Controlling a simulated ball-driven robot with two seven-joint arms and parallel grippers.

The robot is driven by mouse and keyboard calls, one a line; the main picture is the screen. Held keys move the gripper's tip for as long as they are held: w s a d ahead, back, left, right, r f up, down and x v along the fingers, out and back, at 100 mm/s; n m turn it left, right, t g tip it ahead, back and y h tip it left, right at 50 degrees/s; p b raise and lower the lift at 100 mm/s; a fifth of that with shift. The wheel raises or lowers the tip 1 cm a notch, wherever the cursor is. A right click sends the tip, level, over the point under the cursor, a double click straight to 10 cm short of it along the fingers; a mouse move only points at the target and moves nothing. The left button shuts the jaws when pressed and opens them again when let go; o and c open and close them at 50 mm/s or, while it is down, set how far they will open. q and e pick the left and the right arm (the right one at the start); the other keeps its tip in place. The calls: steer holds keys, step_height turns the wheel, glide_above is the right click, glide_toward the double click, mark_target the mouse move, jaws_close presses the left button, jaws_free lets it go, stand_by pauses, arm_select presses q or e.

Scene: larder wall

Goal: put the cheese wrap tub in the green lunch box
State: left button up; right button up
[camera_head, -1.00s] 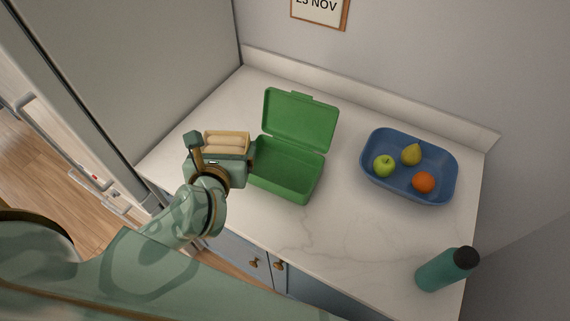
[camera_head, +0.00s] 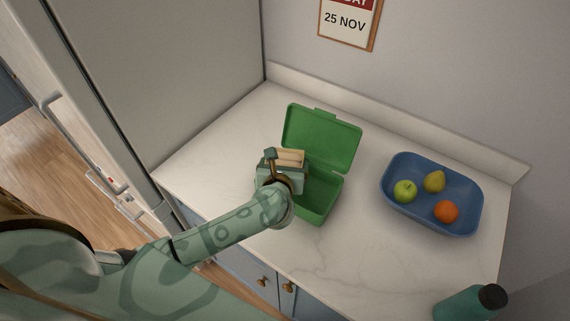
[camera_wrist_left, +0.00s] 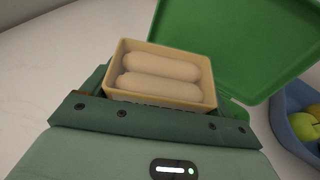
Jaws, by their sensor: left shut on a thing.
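The cheese wrap tub (camera_head: 291,157) is a small tan open tub with rolled wraps in it. My left gripper (camera_head: 280,165) is shut on it and holds it upright over the left part of the green lunch box (camera_head: 322,200). The lunch box stands on the counter with its lid (camera_head: 321,138) raised at the back. In the left wrist view, the tub (camera_wrist_left: 163,91) sits just beyond the gripper's green jaw, and the raised lid (camera_wrist_left: 240,40) is behind it. The tub and arm hide the left part of the box's inside. My right gripper is not in view.
A blue tray (camera_head: 455,227) with a green apple, a pear and an orange stands right of the lunch box. A tall grey fridge (camera_head: 170,80) borders the left. The marble counter's front middle is clear.

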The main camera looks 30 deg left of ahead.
arm_select(q)
steer(key=shift+f, duration=0.2)
steer(key=shift+f+b, duration=0.5)
steer(key=shift+b, duration=0.05)
steer(key=o, duration=0.9)
steer(key=shift+r, duration=0.15)
steer(key=shift+s+d+r+p, duration=0.2)
steer(key=shift+s+r+p, duration=0.2)
steer(key=shift+r+p, duration=0.35)
steer(key=v, duration=1.1)
steer(key=shift+p, duration=0.4)
steer(key=shift+s, duration=0.1)
